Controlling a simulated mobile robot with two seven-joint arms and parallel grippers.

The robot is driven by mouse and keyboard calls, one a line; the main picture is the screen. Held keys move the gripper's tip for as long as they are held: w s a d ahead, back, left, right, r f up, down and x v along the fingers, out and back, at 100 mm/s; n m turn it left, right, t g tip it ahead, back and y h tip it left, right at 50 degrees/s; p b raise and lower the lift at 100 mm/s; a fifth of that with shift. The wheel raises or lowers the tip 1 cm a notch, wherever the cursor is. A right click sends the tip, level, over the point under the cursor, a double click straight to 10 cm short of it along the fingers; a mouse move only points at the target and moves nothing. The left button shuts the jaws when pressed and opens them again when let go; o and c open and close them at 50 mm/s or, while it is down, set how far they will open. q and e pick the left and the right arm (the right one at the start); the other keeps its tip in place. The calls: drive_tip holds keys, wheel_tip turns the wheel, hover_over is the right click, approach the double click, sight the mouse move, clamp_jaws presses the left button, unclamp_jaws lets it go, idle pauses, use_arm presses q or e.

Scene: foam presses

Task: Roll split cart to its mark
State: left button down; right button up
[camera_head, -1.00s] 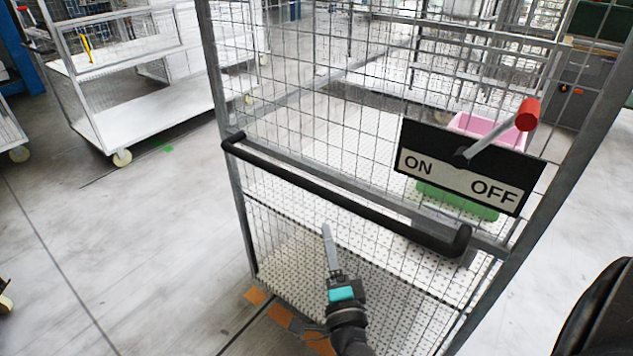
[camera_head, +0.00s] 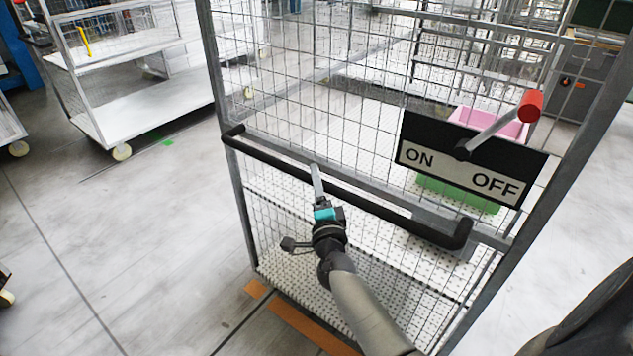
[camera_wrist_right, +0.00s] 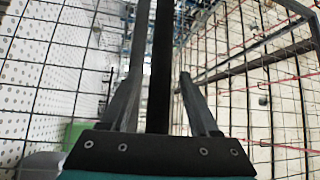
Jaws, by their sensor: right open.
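The split cart (camera_head: 243,215) is a tall grey wire-mesh cage cart with white perforated shelves. A black handle bar (camera_head: 390,215) runs across its near side. My right gripper (camera_head: 316,170) is at the handle, left of its middle. In the right wrist view its two open fingers (camera_wrist_right: 160,85) stand on either side of the black bar (camera_wrist_right: 159,70), with a gap visible on the right. Orange floor markings (camera_head: 305,325) show at the foot of the cart. My left gripper is not in view.
An ON/OFF plate (camera_head: 425,172) with a red-tipped lever (camera_head: 529,106) is on the cart's near side. A pink bin (camera_head: 468,117) and a green bin (camera_head: 450,192) show behind it. Another white-shelved cart (camera_head: 150,100) stands at the upper left. The floor (camera_head: 110,240) on the left is clear.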

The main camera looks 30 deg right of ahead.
drive_tip(key=shift+w+d, duration=0.15)
drive_tip(key=shift+w, duration=0.25)
clamp_jaws()
idle(0.4)
idle(0.9)
